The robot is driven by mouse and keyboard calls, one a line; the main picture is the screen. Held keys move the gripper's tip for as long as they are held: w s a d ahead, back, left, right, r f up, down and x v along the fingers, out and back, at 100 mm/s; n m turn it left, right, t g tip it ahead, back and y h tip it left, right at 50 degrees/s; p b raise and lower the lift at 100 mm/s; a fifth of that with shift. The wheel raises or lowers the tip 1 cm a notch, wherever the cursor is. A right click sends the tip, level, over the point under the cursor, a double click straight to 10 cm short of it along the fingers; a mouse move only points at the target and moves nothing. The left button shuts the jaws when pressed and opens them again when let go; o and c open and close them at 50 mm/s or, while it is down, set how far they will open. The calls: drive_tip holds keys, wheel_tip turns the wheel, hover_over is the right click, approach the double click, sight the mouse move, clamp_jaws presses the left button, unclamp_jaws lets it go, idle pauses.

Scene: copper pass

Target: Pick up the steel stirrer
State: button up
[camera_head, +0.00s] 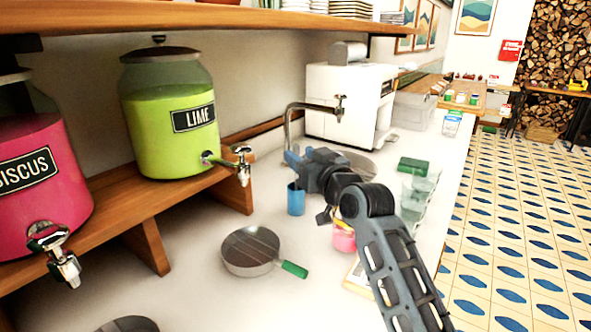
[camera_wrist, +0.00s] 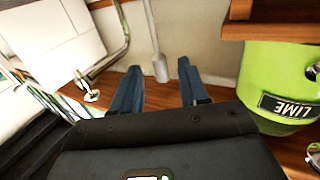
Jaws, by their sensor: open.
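A grey metal rod with a wider flat end, which looks like the steel stirrer (camera_wrist: 161,70), shows in the wrist view, where the picture is upside down. It runs from the picture's top edge to between the fingertips of my gripper (camera_wrist: 159,65). The blue fingers are open on either side, with gaps at both sides. In the head view my gripper (camera_head: 291,160) is above a blue cup (camera_head: 296,201) on the white counter. I cannot make out the stirrer there. Its lower end is out of the wrist view, so I cannot tell what it stands in.
A lime dispenser (camera_head: 165,120) stands on a wooden riser (camera_head: 180,200) to the left, beside a hibiscus dispenser (camera_head: 35,180). A tap (camera_head: 290,115) and white machine (camera_head: 345,95) are behind. A green-handled pan (camera_head: 250,250) and pink cup (camera_head: 343,240) are nearer.

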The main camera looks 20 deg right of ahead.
sight(298, 154)
drive_tip(key=shift+w+a, duration=0.15)
drive_tip(key=shift+w, duration=0.6)
drive_tip(key=shift+w+a, duration=0.15)
drive_tip(key=shift+w, duration=0.6)
clamp_jaws()
